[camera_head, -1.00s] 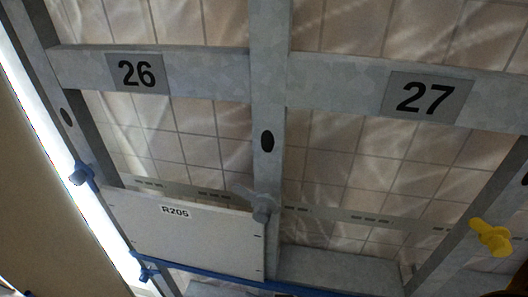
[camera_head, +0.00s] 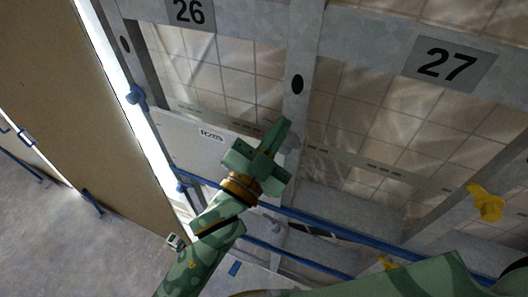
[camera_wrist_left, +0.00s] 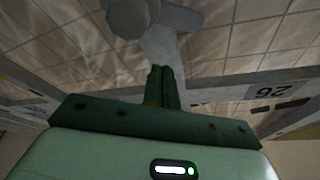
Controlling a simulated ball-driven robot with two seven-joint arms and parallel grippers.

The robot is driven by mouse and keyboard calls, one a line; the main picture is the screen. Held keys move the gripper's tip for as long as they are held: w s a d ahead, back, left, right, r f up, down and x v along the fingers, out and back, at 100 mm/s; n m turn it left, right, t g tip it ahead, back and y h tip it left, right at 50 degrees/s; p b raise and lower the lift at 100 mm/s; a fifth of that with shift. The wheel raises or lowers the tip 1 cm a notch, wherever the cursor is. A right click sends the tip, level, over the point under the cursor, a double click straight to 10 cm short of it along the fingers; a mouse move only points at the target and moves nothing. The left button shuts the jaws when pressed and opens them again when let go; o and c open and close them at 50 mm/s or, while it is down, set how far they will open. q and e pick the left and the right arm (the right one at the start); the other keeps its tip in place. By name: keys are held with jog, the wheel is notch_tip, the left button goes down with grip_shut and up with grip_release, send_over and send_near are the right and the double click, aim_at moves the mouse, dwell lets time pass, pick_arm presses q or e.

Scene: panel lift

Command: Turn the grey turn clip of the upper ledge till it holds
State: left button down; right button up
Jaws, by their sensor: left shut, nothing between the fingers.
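The grey turn clip (camera_head: 292,143) sits on the grey upright post beside the upper right corner of the white panel (camera_head: 187,133) labelled R205. My left gripper (camera_head: 283,126) partly covers it in the head view. The left fingers are shut and empty, pointing up toward the clip. In the left wrist view the clip (camera_wrist_left: 130,16) shows large at the top, with a wing to the right. The shut fingertips (camera_wrist_left: 161,72) appear below it, and I cannot tell whether they touch it. My right gripper is out of view.
Yellow clips (camera_head: 486,203) sit at the right. A blue rail (camera_head: 320,222) runs below the panel. A blue clamp (camera_head: 136,95) is at the left. Frame beams carry plates 26 (camera_head: 189,11) and 27 (camera_head: 447,64). Bare floor (camera_head: 80,245) shows at lower left.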

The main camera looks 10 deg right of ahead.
pick_arm(q)
jog(key=shift+x, duration=1.05)
jog(key=f+b, duration=0.2)
jog(key=w+a+f+b, duration=0.1)
jog(key=shift+w+a+f, duration=0.1)
jog(key=shift+f, duration=0.05)
jog(key=shift+a+f+b, duration=0.1)
jog(key=shift+a+b, duration=0.15)
jog(key=shift+b, duration=0.2)
jog(key=shift+d, duration=0.15)
jog(key=shift+w, duration=0.15)
